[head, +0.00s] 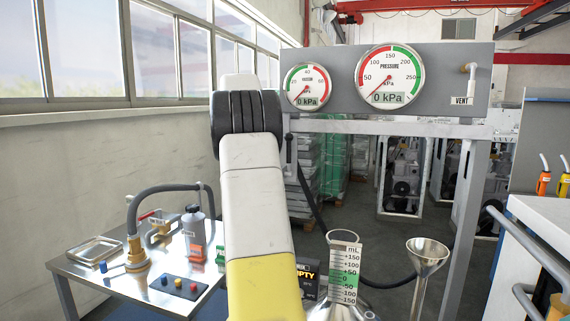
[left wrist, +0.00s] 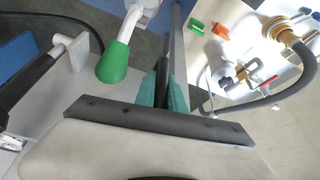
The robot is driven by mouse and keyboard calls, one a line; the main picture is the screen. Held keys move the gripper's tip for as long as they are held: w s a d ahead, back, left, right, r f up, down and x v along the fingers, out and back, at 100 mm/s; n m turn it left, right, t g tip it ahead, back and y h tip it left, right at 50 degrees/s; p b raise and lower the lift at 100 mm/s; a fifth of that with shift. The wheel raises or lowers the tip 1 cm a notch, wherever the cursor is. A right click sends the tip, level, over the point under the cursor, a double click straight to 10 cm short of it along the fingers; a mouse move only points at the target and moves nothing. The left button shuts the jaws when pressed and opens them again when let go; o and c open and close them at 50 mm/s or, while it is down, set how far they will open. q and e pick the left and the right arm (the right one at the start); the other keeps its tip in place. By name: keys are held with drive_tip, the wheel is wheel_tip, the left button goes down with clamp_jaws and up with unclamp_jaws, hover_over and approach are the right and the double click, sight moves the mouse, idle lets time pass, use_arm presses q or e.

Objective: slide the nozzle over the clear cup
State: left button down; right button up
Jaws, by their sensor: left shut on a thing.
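A clear cup or tube with an mL scale (head: 343,265) stands upright at the bottom centre right of the head view, on a metal vessel (head: 342,312). My left arm crosses the middle of the head view and hides its own gripper there. In the left wrist view my left gripper (left wrist: 164,88) is shut on a dark upright rod (left wrist: 162,68) between its teal fingers. A green cone on a white pipe (left wrist: 115,62) is left of the fingers, apart from them. I cannot tell which part is the nozzle. My right gripper is not in view.
A metal funnel (head: 427,256) stands right of the cup. A gauge panel (head: 335,84) on a grey frame is above. A steel table (head: 207,275) at lower left holds a hose with a brass fitting (head: 137,256), a bottle (head: 194,224) and a tray (head: 95,249). A white counter is at right.

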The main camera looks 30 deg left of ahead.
use_arm(q)
drive_tip(key=shift+s+a+r, duration=0.1)
drive_tip(key=shift+a+r, duration=0.05)
drive_tip(key=shift+a, duration=0.1)
drive_tip(key=c, duration=1.4)
unclamp_jaws()
drive_tip(key=shift+a, duration=0.15)
drive_tip(key=shift+d+r, duration=0.2)
drive_tip(key=v, duration=0.7)
drive_tip(key=shift+s, duration=0.1)
